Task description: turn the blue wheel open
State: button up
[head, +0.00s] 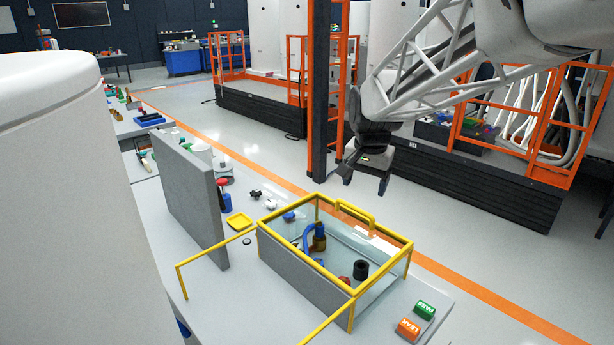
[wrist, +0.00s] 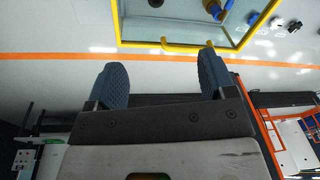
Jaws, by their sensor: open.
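A glass tank with a yellow frame (head: 305,258) and a grey front panel stands on the table. Inside it, a curved blue part (head: 308,238) stands beside a brass-coloured fitting (head: 320,240). I cannot tell for sure which blue piece is the wheel. A small blue and white piece (head: 289,217) lies near the tank's far left corner. My gripper (head: 365,180) is open and empty, above and behind the tank, apart from it. In the wrist view my gripper (wrist: 162,68) points toward the yellow frame (wrist: 175,47); blue and brass parts show at the top edge.
A yellow handle (head: 354,213) rises from the tank's top frame. A grey upright panel (head: 193,200) stands left of the tank. A dark post (head: 318,90) and orange railings stand behind.

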jog(key=w+a+f+m, duration=0.1)
jog(key=w+a+f, duration=0.15)
jog(key=w, duration=0.35)
jog(key=w+a+f+m, duration=0.1)
jog(key=w+a, duration=0.2)
jog(key=w, duration=0.3)
jog(key=w+a+f+m, duration=0.1)
jog(key=w+a+f, duration=0.4)
jog(key=w+f, duration=0.2)
jog(key=w+a+f+m+g, duration=0.1)
jog(key=w+a+f+m, duration=0.1)
jog(key=w+a+f, duration=0.3)
jog(key=w+a+f+m, duration=0.1)
jog(key=w+a+f, duration=0.4)
jog(key=w+f, duration=0.4)
jog(key=shift+w+f+m+g, duration=0.15)
jog(key=shift+w, duration=0.7)
jog(key=shift+w+f+m+g, duration=0.15)
jog(key=shift+w, duration=0.65)
jog(key=shift+w+a+f, duration=0.25)
jog(key=shift+a+f, duration=0.05)
jog(key=shift+f, duration=0.2)
jog(key=shift+f, duration=3.9)
jog(key=shift+c, duration=0.4)
